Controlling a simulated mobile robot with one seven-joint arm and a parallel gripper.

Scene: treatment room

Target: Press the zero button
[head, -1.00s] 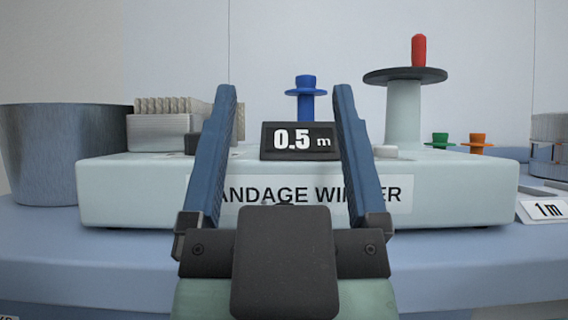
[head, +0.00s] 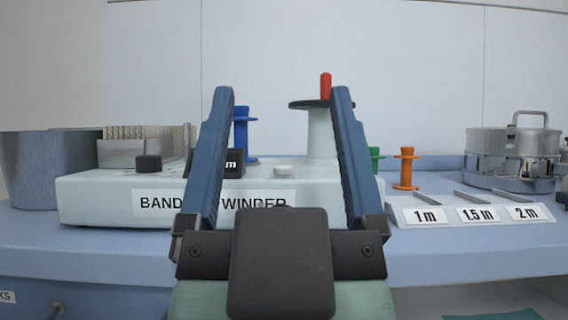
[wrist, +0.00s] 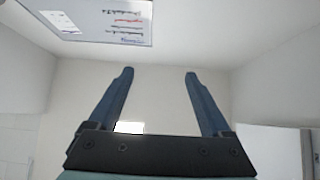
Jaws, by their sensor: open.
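The pale bandage winder (head: 100,200) stands on the blue counter in the head view. On its top are a black knob (head: 148,163), a small pale round button (head: 284,171) and a dark display (head: 234,163) of which only "m" shows. I cannot read a zero mark on either control. My gripper (head: 283,92) is open and empty, pointing up in front of the winder. Its left finger hides most of the display.
A grey bucket (head: 42,170) stands left. Green (head: 376,160) and orange (head: 405,168) spools, a labelled length stand (head: 450,230) and a metal container (head: 512,150) are right. The front right counter is clear.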

